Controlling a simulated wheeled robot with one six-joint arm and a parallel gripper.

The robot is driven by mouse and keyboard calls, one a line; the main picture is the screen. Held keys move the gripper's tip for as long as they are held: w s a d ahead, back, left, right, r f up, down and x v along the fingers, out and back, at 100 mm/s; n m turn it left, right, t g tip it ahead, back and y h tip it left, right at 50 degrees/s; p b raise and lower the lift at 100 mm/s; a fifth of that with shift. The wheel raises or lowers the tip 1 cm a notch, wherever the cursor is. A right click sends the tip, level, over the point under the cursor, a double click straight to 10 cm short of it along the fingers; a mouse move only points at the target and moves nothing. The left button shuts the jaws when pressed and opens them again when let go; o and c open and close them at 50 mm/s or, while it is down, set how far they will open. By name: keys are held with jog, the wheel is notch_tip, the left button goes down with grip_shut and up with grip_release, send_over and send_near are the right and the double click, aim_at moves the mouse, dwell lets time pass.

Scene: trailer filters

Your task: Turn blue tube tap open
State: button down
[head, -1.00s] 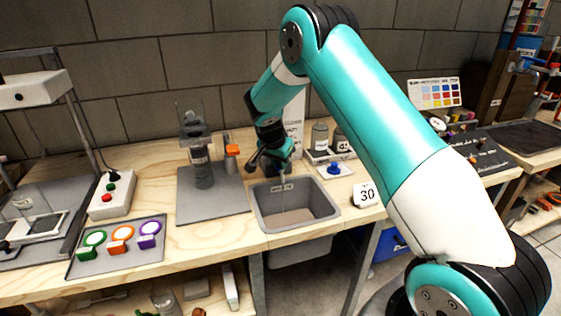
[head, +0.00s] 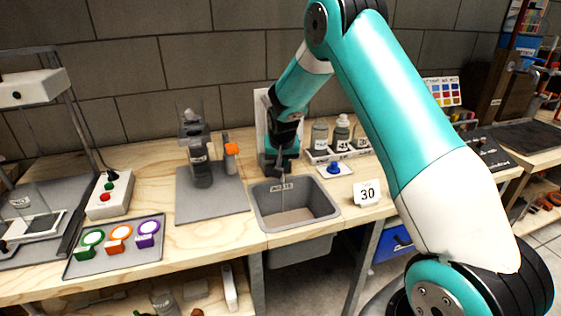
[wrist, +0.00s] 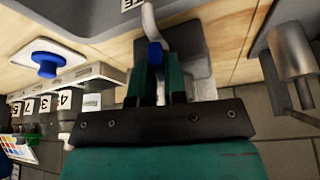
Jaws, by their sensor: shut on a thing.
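A small blue tap (wrist: 155,53) shows in the wrist view between the fingertips, beside a curved pale tube (wrist: 151,22). My gripper (wrist: 158,72) is shut on this blue tap. In the head view my gripper (head: 283,168) is at the back edge of the grey sink (head: 334,208), in front of an upright white panel (head: 262,118). The tap is hidden in the head view by the gripper and wrist.
A blue knob on a white plate (head: 333,169) lies right of the gripper. Labelled bottles (head: 342,133) stand in a rack behind it. A grey mat (head: 212,205) with a dark cylinder and orange-topped item is to the left. A "30" sign (head: 367,193) stands at the front right.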

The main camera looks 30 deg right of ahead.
jog(key=shift+n+y, duration=0.4)
jog(key=shift+n, duration=0.8)
jog(key=c, duration=1.4)
grip_release()
jog(key=shift+c, duration=0.2)
jog(key=v, duration=1.7)
jog(key=shift+s+d+r+b, duration=0.15)
jog(key=shift+s+b, duration=0.15)
